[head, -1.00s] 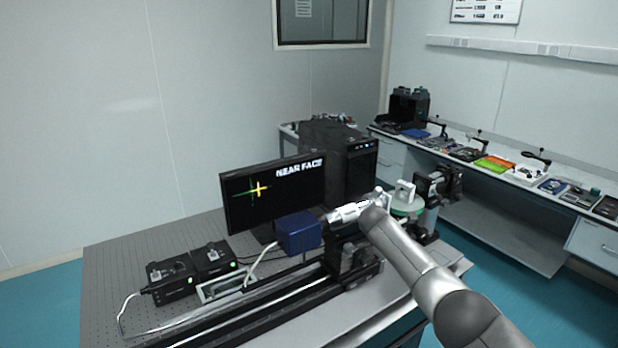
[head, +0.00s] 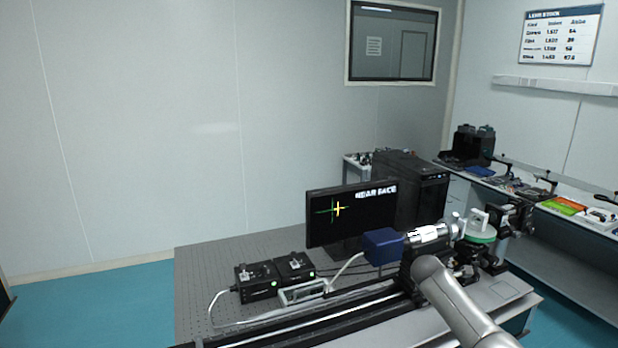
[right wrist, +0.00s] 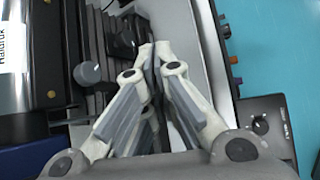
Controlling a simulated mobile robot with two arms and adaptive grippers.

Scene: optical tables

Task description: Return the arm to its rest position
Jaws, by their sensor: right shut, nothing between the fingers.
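My right arm (head: 458,308) comes in from the lower right of the head view, over the front right part of the optical table (head: 230,262). Its gripper is hidden there behind the arm. In the right wrist view my right gripper (right wrist: 155,62) is shut and empty, its fingertips together beside a dark rail and a black knob (right wrist: 88,73). I cannot tell whether the tips touch anything. My left gripper is in no view.
The table bears a monitor (head: 352,215), a blue box (head: 382,247), a silver cylinder (head: 428,234), a green-rimmed round stage (head: 481,237) and two black units (head: 256,281). A side bench (head: 560,240) runs along the right wall. Teal floor is clear at left.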

